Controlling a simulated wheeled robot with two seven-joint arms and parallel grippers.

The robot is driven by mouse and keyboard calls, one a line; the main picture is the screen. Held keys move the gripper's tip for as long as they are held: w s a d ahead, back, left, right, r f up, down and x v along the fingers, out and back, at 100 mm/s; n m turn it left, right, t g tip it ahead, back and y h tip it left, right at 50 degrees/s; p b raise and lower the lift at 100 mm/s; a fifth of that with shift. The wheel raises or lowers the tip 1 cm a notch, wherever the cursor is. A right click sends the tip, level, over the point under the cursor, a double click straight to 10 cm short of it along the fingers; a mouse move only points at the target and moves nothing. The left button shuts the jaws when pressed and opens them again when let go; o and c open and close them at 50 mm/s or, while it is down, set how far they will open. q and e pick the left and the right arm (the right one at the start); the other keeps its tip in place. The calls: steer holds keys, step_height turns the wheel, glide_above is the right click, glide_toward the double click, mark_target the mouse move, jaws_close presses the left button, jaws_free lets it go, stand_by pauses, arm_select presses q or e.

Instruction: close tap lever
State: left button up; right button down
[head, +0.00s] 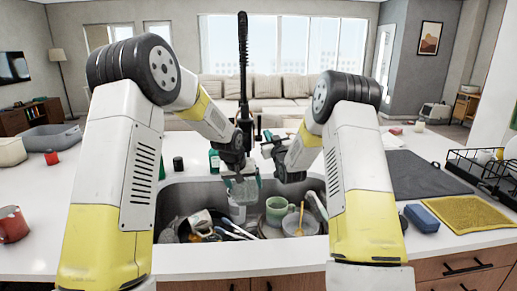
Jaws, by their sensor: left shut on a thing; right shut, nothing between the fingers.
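The black tap (243,75) stands upright behind the sink, with a tall spring neck. A short dark piece beside its base, at the right, looks like the tap lever (258,127). My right gripper (268,142) is shut and empty, close to the right of the tap base. I cannot tell whether it touches the lever. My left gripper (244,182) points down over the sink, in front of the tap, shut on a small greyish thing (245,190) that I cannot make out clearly. My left wrist hides part of the tap base.
The sink (176,197) holds a green mug (277,209), several utensils and other dishes. A green bottle (214,160) stands left of the tap. At right are a dark mat (425,178), a blue sponge (421,218), a yellow cloth (468,213) and a black rack (483,172).

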steer(key=s+n, duration=0.1)
steer(key=n, duration=1.6)
glide_toward(260, 124)
steer(key=x, duration=0.6)
steer(key=shift+w, duration=0.3)
steer(key=shift+w+r, duration=0.1)
steer(key=shift+w, duration=0.05)
